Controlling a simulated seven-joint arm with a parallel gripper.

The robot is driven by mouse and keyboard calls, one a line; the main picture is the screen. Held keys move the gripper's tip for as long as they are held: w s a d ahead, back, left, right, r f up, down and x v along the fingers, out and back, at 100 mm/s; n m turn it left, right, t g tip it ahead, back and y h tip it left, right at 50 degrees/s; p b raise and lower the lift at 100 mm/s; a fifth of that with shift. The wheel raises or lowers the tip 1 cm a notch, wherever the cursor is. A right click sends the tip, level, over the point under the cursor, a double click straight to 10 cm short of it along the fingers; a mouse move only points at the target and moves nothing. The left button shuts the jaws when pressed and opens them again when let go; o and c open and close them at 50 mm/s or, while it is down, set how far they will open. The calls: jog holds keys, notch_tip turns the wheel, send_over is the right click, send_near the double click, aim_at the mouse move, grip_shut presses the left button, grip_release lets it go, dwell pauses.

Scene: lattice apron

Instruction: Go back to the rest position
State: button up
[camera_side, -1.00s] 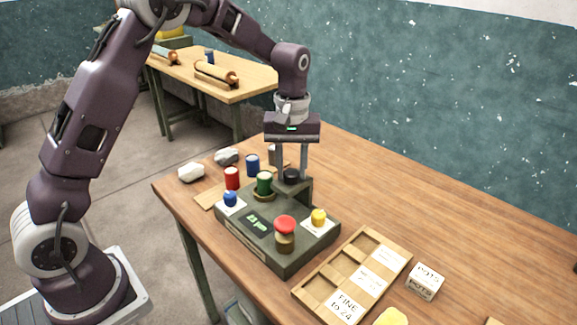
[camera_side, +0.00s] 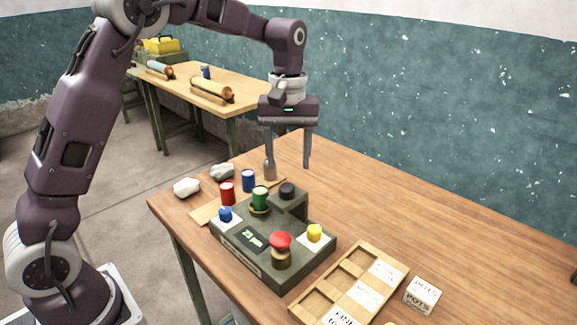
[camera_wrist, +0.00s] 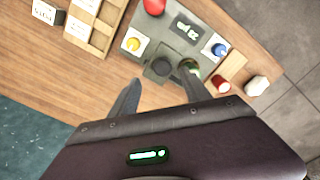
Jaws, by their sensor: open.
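My gripper (camera_side: 287,162) is open and empty. In the side view it hangs in the air above the back of the table, its two fingers well apart and pointing down. Below and in front of it stands a dark green device (camera_side: 272,262) with a small display, a red button (camera_side: 280,240), a blue knob (camera_side: 225,214), a yellow knob (camera_side: 314,233), a green cylinder (camera_side: 260,197) and a black knob (camera_side: 287,190) on a raised block. In the wrist view the fingers (camera_wrist: 158,90) show apart, with the black knob (camera_wrist: 161,67) beyond them.
A red cylinder (camera_side: 227,193), a blue cylinder (camera_side: 248,180) and pale stones (camera_side: 186,187) stand left of the device. A wooden compartment tray (camera_side: 352,282) and a white labelled box (camera_side: 423,294) lie to the right. The table's back right is clear.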

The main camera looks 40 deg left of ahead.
jog(key=s+d+r+m+t, duration=0.1)
jog(key=s+r+m+t, duration=0.1)
jog(key=s+r, duration=0.4)
jog(key=s+r+m+t, duration=0.15)
jog(key=s+r, duration=0.25)
jog(key=s, duration=0.5)
jog(key=s+f+m+t, duration=0.1)
jog(key=s+f+m, duration=0.1)
jog(key=s, duration=0.5)
jog(key=s+d+f+m+t, duration=0.1)
jog(key=s+m, duration=0.2)
jog(key=s, duration=0.4)
jog(key=shift+f, duration=0.35)
